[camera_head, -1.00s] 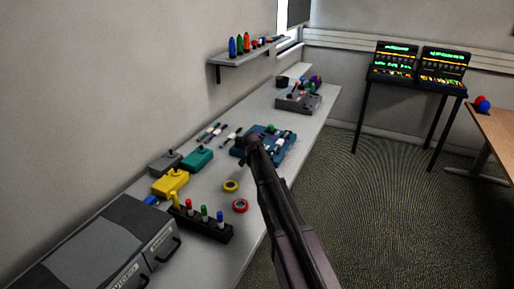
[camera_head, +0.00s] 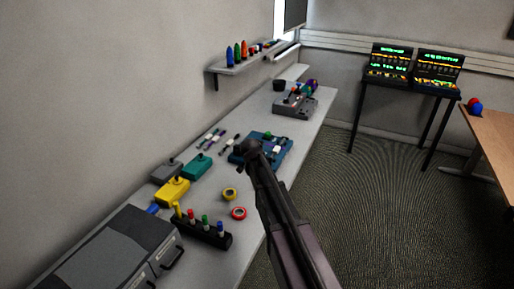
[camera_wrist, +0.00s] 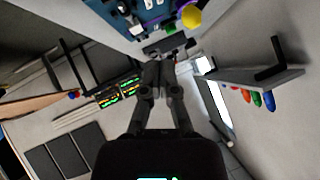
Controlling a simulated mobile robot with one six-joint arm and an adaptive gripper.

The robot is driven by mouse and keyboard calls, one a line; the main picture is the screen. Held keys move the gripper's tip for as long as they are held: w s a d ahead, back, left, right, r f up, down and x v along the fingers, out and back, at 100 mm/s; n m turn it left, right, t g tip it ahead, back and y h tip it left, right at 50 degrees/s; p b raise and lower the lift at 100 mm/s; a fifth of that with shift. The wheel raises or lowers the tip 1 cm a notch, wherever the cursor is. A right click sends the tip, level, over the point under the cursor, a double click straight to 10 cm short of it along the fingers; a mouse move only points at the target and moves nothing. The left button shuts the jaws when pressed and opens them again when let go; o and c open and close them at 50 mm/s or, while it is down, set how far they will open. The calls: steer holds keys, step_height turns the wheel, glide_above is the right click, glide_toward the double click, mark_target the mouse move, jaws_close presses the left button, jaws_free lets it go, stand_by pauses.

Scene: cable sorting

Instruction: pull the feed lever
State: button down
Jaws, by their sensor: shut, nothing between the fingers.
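Several lever-like controls stand on the bench, and I cannot tell which is the feed lever. A grey machine (camera_head: 295,105) with small coloured parts sits at the far end. It also shows small beyond my fingers in the wrist view. My gripper (camera_wrist: 157,70) is shut and empty in the wrist view, pointing along the room. In the head view my arm hides it and part of the blue board (camera_head: 277,153).
A yellow ring (camera_head: 229,194), a red ring (camera_head: 239,213) and a black rack with coloured pegs (camera_head: 203,233) lie nearer. A grey case (camera_head: 115,250) fills the front. A wall shelf (camera_head: 240,66) overhangs the back. Lit panels (camera_head: 390,55) stand across the open floor.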

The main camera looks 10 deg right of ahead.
steer(key=shift+p+v, duration=0.3)
steer(key=shift+v, duration=0.5)
steer(key=shift+d, duration=0.1)
steer(key=s+d+f+n+g+y, duration=0.1)
steer(key=s+f+n+g, duration=0.1)
steer(key=s, duration=0.9)
steer(key=s+f+n+g+y, duration=0.1)
steer(key=s+f+n+g, duration=0.2)
steer(key=s, duration=0.8)
steer(key=s+d+f+n+g+y, duration=0.1)
steer(key=s+g, duration=0.4)
steer(key=s, duration=0.6)
steer(key=f+n, duration=0.1)
steer(key=n, duration=0.1)
steer(key=shift+s+d+f+n, duration=0.25)
steer(key=shift+s+d+n, duration=0.05)
steer(key=shift+s+n, duration=0.1)
